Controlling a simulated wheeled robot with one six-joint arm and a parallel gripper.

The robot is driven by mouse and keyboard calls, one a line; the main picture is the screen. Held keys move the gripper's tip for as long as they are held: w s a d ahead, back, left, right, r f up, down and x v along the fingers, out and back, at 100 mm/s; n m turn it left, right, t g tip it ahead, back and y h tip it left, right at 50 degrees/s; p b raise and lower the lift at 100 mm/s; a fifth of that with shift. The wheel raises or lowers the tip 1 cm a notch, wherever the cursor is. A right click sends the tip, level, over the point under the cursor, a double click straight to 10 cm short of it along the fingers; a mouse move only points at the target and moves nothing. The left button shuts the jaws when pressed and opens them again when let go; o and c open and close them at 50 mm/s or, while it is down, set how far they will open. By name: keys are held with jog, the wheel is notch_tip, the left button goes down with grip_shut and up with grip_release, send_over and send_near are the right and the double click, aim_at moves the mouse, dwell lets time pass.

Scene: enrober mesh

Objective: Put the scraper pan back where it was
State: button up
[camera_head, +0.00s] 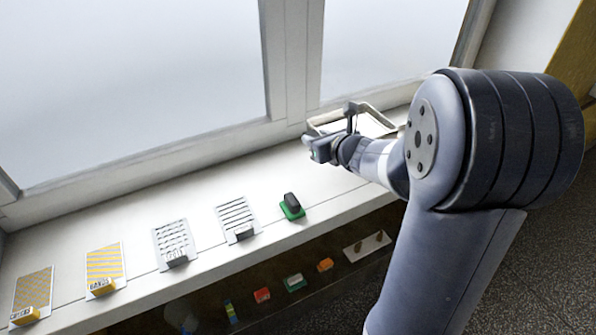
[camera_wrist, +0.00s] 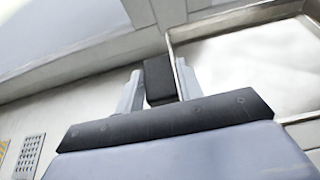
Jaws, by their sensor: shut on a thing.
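The scraper pan (camera_head: 368,122) is a shallow, pale-rimmed tray at the far right part of the white sill, close to the window. In the wrist view its metal rim and whitish inside (camera_wrist: 255,62) fill the upper right. My gripper (camera_wrist: 159,85) has its two pale fingers on either side of a dark block, which looks like the pan's handle, beside the pan's left rim. In the head view my wrist partly hides the pan's near side. I cannot tell whether the pan touches the sill.
Along the white sill (camera_head: 140,222) stand a green block with a black top (camera_head: 291,207), striped and slotted cards with small blocks, and yellow cards at left. A lower shelf holds several small items. The window frame (camera_head: 293,60) rises behind the sill.

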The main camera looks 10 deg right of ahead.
aim_at(313, 177)
jog(key=shift+w+a+f, duration=0.1)
jog(key=shift+a+f, duration=0.05)
jog(key=shift+a, duration=0.15)
notch_tip(313, 177, down, 10)
jog(key=b, duration=0.2)
jog(key=shift+r+b, duration=0.25)
jog(key=shift+b, duration=0.15)
jog(key=shift+f, duration=0.15)
jog(key=o, duration=1.2)
